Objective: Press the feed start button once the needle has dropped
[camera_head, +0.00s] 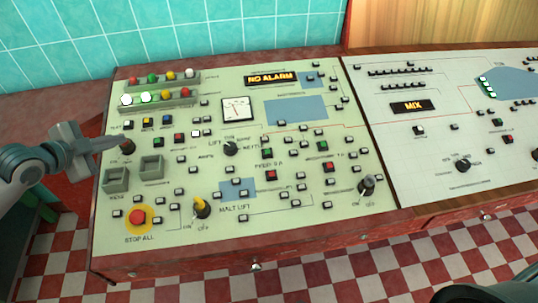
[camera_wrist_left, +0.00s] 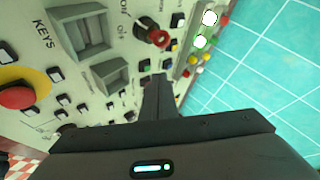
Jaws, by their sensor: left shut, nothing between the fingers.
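My left gripper (camera_head: 128,143) is shut and empty, above the panel's left side by a dark rotary switch (camera_head: 126,149). In the left wrist view its closed fingers (camera_wrist_left: 158,95) point at the panel near a red-topped switch (camera_wrist_left: 152,34). The white needle gauge (camera_head: 237,109) is upper middle; its needle is too small to read surely. A green button (camera_head: 267,153) sits above a red button (camera_head: 271,174) beside lettering like "FEED". Another green button (camera_head: 322,146) and red button (camera_head: 327,166) are to their right. The left gripper is well left of these. My right gripper is not seen.
The pale panel (camera_head: 200,250) carries many small buttons. A lit display (camera_head: 270,78) reads "NO ALARM". A red stop button (camera_head: 137,217) on yellow and a yellow lever (camera_head: 201,206) are near the front. Another panel (camera_head: 440,140) with a "MIX" display stands at right.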

